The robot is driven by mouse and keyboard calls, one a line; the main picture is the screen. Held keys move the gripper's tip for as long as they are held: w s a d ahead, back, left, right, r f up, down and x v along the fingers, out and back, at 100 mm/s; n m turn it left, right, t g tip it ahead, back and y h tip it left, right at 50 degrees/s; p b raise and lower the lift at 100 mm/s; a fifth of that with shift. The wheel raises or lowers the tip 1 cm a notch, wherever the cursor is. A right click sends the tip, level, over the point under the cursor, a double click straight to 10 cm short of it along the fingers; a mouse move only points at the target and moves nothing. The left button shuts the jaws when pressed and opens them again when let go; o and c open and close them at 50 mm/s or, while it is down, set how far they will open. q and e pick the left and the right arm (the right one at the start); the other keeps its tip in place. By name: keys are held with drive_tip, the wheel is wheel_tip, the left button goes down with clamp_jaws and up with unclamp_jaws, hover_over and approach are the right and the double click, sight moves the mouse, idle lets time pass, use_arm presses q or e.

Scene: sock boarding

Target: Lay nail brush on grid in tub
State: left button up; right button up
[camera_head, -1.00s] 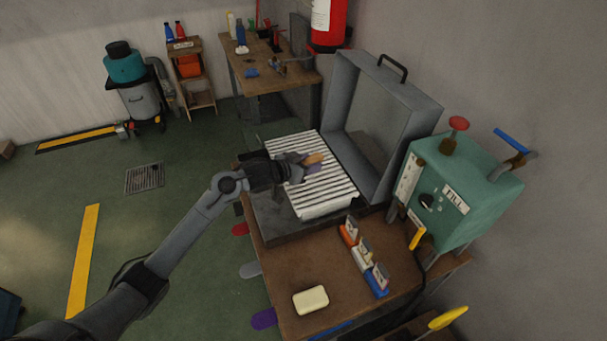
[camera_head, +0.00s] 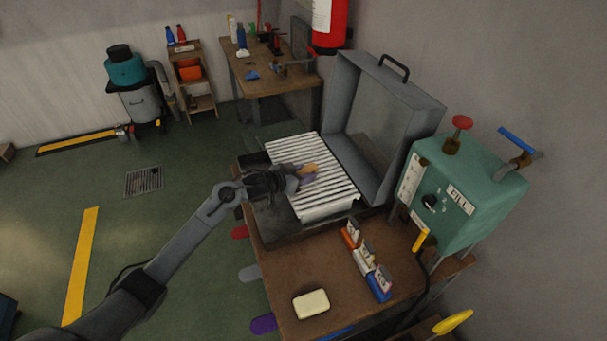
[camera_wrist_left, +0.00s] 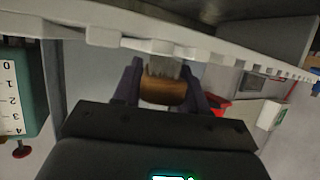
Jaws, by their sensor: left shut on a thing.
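The nail brush (camera_head: 309,168) has a brown wooden back; its pale bristles show in the left wrist view (camera_wrist_left: 165,88). My left gripper (camera_head: 304,176) is shut on it, with a dark finger on each side. The white slatted grid (camera_head: 325,196) sits in the grey tub (camera_head: 283,231), whose lid stands open behind. In the head view the gripper and brush are over the grid's left middle part. In the left wrist view the bristles come close to the grid's edge (camera_wrist_left: 105,36); I cannot tell whether they touch. My right gripper is out of view.
A green machine (camera_head: 462,190) labelled FILL stands right of the tub. A pale soap-like block (camera_head: 311,304) and several small labelled holders (camera_head: 364,262) lie on the wooden bench (camera_head: 290,270). The open lid (camera_head: 385,120) rises behind the grid.

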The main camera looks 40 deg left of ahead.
use_arm(q)
drive_tip(key=shift+f, duration=0.1)
drive_tip(key=o, duration=1)
drive_tip(key=shift+f, duration=0.1)
drive_tip(key=shift+o, duration=0.2)
drive_tip(key=shift+s+r, duration=0.2)
drive_tip(key=shift+r, duration=0.1)
drive_tip(key=p+v, duration=0.3)
drive_tip(key=v, duration=0.8)
drive_tip(key=shift+s, duration=0.25)
drive_tip(key=shift+a+r, duration=0.1)
